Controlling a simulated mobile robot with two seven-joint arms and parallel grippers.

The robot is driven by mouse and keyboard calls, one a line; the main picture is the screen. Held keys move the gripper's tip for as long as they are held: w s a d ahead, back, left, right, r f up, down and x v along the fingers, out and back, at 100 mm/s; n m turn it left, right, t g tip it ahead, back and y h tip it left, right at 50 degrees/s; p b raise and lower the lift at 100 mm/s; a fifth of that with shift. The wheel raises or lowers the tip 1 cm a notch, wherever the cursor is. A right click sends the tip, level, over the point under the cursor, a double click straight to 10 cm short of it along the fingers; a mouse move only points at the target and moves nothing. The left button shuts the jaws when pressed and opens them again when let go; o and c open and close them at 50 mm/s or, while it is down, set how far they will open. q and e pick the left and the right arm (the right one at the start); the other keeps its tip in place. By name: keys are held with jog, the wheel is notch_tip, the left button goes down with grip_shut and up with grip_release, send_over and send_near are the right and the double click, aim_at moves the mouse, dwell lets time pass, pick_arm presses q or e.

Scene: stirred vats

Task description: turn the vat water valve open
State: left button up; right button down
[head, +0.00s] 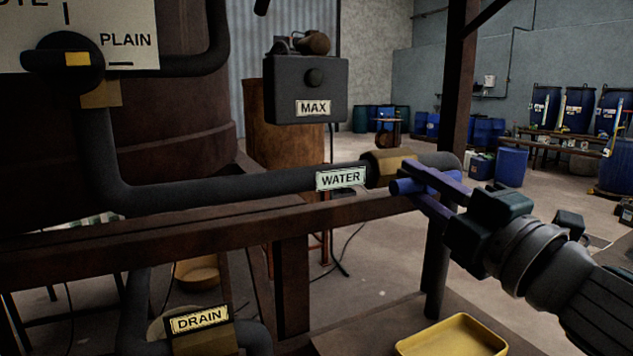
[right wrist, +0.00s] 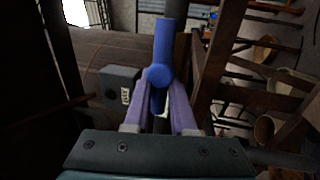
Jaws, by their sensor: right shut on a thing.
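The water valve has a brass body (head: 388,165) on a thick grey horizontal pipe, just right of the WATER label (head: 341,178). Its blue handle (head: 402,187) shows only in part in the head view, at the front of the body. In the right wrist view the blue handle (right wrist: 164,45) runs up from a round hub between my fingers. My right gripper (head: 430,186) reaches in from the right and is shut on the handle; its purple fingers also show in the right wrist view (right wrist: 160,98). My left gripper is not in view.
A rusty beam (head: 220,228) runs below the pipe. A dark MAX box (head: 306,90) hangs behind it. A PLAIN selector knob (head: 65,58) is at upper left, a DRAIN label (head: 200,320) at lower left. A yellow tray (head: 452,338) lies below my right arm.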

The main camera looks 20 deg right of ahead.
jog(key=shift+d+f, duration=0.1)
jog(key=shift+f, duration=0.05)
jog(key=c, duration=0.8)
grip_release()
jog(key=shift+o, duration=0.2)
jog(key=b+v, duration=0.2)
jog(key=v, duration=0.8)
